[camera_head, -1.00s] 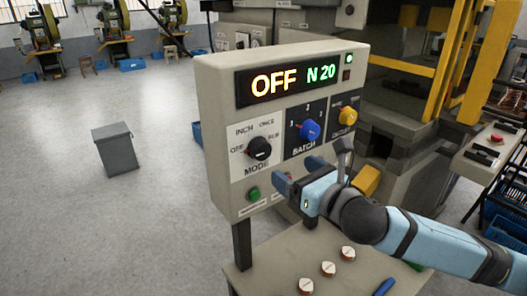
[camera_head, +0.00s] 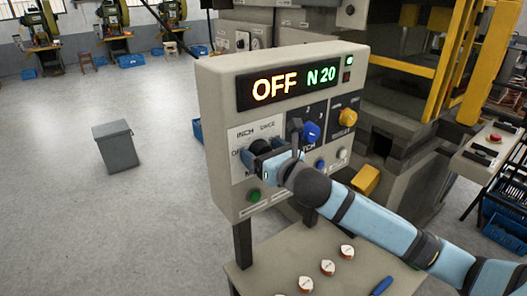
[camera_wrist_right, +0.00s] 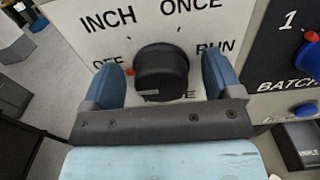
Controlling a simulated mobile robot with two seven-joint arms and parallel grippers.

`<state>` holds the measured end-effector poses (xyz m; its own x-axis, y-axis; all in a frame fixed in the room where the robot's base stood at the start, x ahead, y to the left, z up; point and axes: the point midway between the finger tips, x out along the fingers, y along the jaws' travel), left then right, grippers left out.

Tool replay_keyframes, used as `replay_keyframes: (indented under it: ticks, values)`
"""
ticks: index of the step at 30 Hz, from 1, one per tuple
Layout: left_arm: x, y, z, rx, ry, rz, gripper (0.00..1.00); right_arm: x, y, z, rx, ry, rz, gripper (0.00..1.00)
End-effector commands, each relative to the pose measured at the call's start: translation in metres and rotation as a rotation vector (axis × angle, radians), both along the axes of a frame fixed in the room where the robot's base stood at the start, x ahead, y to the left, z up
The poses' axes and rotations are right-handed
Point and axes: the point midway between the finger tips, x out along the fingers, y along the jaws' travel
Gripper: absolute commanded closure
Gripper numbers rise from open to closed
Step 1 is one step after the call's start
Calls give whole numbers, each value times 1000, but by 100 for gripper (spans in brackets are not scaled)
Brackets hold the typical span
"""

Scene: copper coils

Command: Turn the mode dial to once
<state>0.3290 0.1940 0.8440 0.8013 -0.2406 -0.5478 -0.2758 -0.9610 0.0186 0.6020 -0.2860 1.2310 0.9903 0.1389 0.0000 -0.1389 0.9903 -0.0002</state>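The black mode dial (camera_head: 260,146) is on the left of the grey control panel (camera_head: 222,120), partly hidden by my right gripper (camera_head: 258,162). In the right wrist view the dial (camera_wrist_right: 162,72) sits between the two blue fingers of my right gripper (camera_wrist_right: 160,66). The fingers are open, one on each side, with gaps showing. The labels INCH, ONCE and RUN show around the dial, with OFF partly covered. A red mark at the dial's left edge is by OFF. The display (camera_head: 290,84) reads OFF N 20. My left gripper is not in view.
Right of the mode dial are the blue batch dial (camera_head: 311,131) and a yellow dial (camera_head: 348,116). A green button (camera_head: 254,195) is below. Several round white-topped parts (camera_head: 327,267) and a blue item (camera_head: 383,286) lie on the table (camera_head: 265,280) under the panel.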

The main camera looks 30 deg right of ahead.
Motion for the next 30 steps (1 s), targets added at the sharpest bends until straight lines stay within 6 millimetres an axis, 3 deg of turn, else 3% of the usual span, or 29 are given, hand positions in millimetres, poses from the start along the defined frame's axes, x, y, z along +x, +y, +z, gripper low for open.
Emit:
replay_keyframes:
  ticks: [1,6,17,30]
  values:
    - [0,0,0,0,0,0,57,0,0,0,0,0,0,25]
    - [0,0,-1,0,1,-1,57,0,0,0,0,0,0,62]
    - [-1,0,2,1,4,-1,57,0,0,1,45,7,0,62]
    - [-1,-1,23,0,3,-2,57,0,-2,2,371,53,-1,62]
